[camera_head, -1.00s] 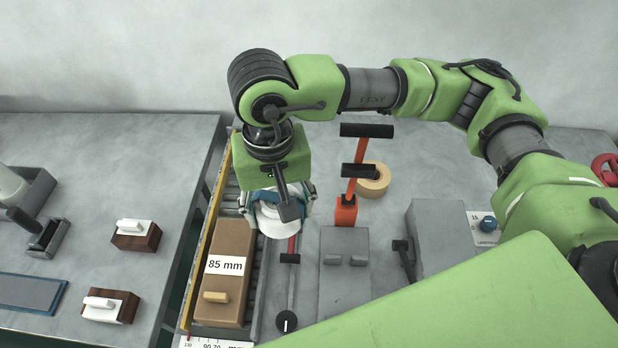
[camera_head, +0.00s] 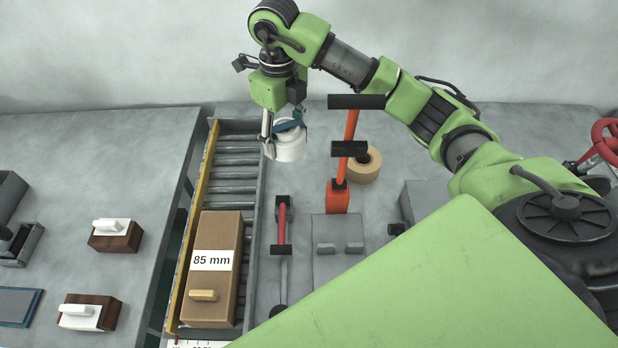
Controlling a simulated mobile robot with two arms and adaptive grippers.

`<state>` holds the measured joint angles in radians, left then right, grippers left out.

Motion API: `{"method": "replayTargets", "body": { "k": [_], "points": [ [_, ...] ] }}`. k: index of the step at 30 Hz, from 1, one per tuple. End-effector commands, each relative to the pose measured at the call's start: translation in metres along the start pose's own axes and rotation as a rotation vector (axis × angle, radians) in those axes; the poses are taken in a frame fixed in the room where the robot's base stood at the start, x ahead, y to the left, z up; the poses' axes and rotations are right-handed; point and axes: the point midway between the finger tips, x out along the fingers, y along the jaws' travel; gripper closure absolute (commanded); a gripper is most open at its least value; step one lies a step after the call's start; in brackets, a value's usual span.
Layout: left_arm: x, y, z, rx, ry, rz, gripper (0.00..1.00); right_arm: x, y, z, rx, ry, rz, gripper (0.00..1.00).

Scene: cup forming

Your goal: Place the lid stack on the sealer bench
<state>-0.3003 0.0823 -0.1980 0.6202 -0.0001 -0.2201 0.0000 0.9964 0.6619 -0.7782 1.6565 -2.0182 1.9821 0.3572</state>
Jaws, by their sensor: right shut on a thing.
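The white lid stack (camera_head: 291,146) is held above the right-hand bench, just right of the roller track, near its far end. My right gripper (camera_head: 284,138) is shut on it, with a finger showing on its left side and a blue part across its top. The stack looks roughly upright and appears clear of the surface. Which bench is the sealer bench I cannot tell for sure; the right-hand grey bench (camera_head: 311,186) carries an orange post with black arms. My left gripper is not in view.
A cardboard box (camera_head: 217,262) marked 85 mm lies on the roller track (camera_head: 236,172). The orange post (camera_head: 338,196) and a tape roll (camera_head: 364,166) stand right of the stack. A grey block (camera_head: 338,262) is nearer. Two wooden blocks with white tops (camera_head: 116,236) sit on the left bench (camera_head: 148,150).

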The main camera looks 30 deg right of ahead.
Motion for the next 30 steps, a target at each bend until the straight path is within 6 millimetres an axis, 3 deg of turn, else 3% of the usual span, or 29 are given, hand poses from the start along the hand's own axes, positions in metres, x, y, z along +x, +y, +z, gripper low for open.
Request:
{"method": "replayTargets", "body": {
  "k": [3,10,14,21,30],
  "points": [
    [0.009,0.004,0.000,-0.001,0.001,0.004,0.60,0.019,-0.034,-0.010,0.332,0.005,0.001,0.63],
    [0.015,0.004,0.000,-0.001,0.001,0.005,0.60,0.035,-0.073,-0.025,0.743,0.001,0.000,0.63],
    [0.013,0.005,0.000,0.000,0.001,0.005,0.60,0.043,-0.080,-0.029,0.825,0.003,0.001,0.63],
    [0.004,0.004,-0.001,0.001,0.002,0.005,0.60,0.085,-0.080,-0.030,0.837,0.004,0.001,0.63],
    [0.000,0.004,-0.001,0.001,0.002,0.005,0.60,0.113,-0.080,-0.030,0.833,0.003,0.001,0.63]
  ]
}}
